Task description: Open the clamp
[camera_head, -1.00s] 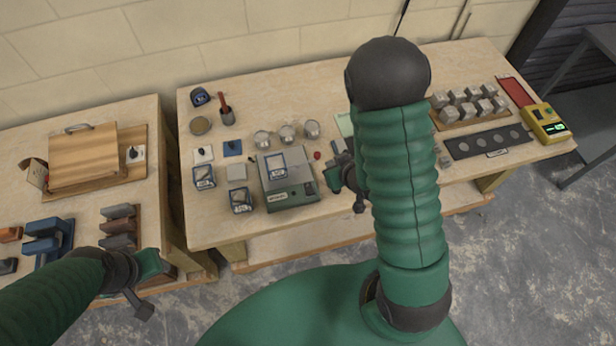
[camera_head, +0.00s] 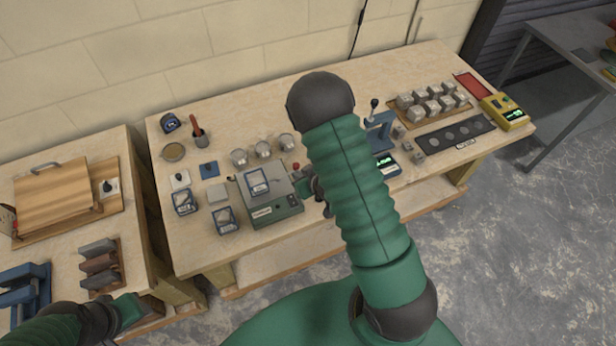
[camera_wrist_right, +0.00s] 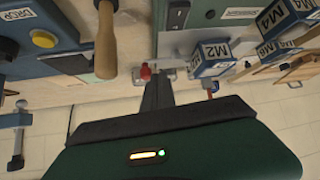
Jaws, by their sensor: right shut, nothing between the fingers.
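A small red knob (camera_head: 296,167) stands at the right side of a grey-green box (camera_head: 275,212); it may be the clamp's handle, but I cannot tell for sure. My right gripper (camera_head: 308,184) is beside the box, partly hidden behind my own forearm. In the wrist view its fingers (camera_wrist_right: 157,88) are shut and empty, with the red knob (camera_wrist_right: 146,72) just past their tips; contact is unclear. A blue stand with a black-knobbed lever (camera_head: 378,130) is to the right of my forearm. My left gripper (camera_head: 130,308) is low at left, its fingers unclear.
Blue-labelled containers stand on and beside the box, including M2 (camera_wrist_right: 212,58). Metal cups (camera_head: 262,149) are behind it. Grey blocks (camera_head: 432,100) and a yellow meter (camera_head: 503,112) are at right. A wooden handle (camera_wrist_right: 106,40) hangs close to the fingers in the wrist view.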

